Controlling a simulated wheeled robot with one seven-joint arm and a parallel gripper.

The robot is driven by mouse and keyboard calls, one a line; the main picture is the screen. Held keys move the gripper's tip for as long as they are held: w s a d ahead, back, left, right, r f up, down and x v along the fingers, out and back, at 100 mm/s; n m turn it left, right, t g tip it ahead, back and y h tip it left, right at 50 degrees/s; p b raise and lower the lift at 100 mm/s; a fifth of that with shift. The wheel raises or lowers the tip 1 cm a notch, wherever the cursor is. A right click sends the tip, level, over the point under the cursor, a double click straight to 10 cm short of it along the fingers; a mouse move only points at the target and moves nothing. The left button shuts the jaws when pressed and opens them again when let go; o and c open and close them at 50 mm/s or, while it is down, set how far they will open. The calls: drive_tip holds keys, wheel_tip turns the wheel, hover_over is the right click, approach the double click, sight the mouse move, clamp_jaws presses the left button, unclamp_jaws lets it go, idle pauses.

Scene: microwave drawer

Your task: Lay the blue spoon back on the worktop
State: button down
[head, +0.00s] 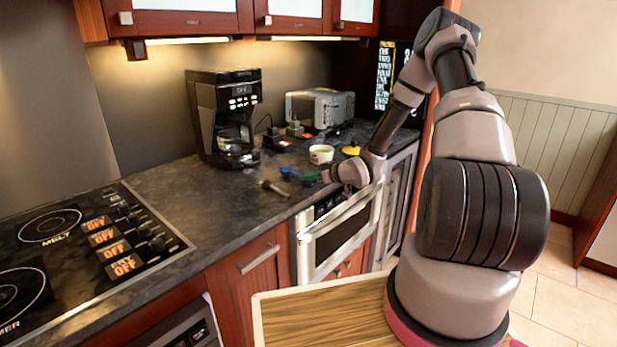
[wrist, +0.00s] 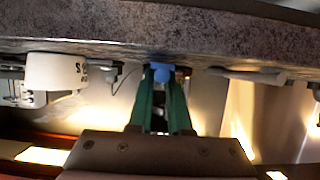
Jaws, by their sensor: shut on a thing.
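The blue spoon (head: 288,171) is low over the dark worktop (head: 215,215), near its front edge, in the head view. My gripper (head: 304,177) has green fingers and is shut on the spoon from the right. In the wrist view the picture is turned over, with the worktop (wrist: 225,35) along the top. There a blue part of the spoon (wrist: 160,70) sits between the tips of my gripper (wrist: 161,84). Most of the spoon is hidden there. I cannot tell whether the spoon touches the worktop.
A white bowl (head: 321,155) stands just behind my gripper, with a yellow thing (head: 351,150) beside it. A small grey-handled utensil (head: 273,187) lies in front, left of the gripper. A coffee maker (head: 226,120) and a toaster (head: 320,106) stand behind. Free worktop lies toward the hob (head: 70,250).

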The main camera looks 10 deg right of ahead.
drive_tip(key=shift+f, duration=0.25)
drive_tip(key=c, duration=0.8)
unclamp_jaws()
drive_tip(key=shift+o, duration=0.2)
drive_tip(key=v, duration=1)
drive_tip(key=s+d+r+m+g+h, duration=0.1)
drive_tip(key=s+d+r+m+h, duration=0.25)
drive_tip(key=r, duration=0.65)
drive_tip(key=s+d+r+m+g+h, duration=0.25)
drive_tip(key=r+h, duration=0.25)
drive_tip(key=r, duration=0.6)
drive_tip(key=s+a+r+m, duration=0.1)
drive_tip(key=s+a+r, duration=0.1)
drive_tip(key=s+r, duration=0.2)
drive_tip(key=s+a+r+m+y, duration=0.1)
drive_tip(key=s+r, duration=0.4)
drive_tip(key=s, duration=0.6)
drive_tip(key=s+a+r+m+y, duration=0.1)
drive_tip(key=s+a+r+m, duration=0.2)
drive_tip(key=s, duration=0.5)
drive_tip(key=shift+a+r, duration=0.75)
drive_tip(key=shift+a, duration=0.4)
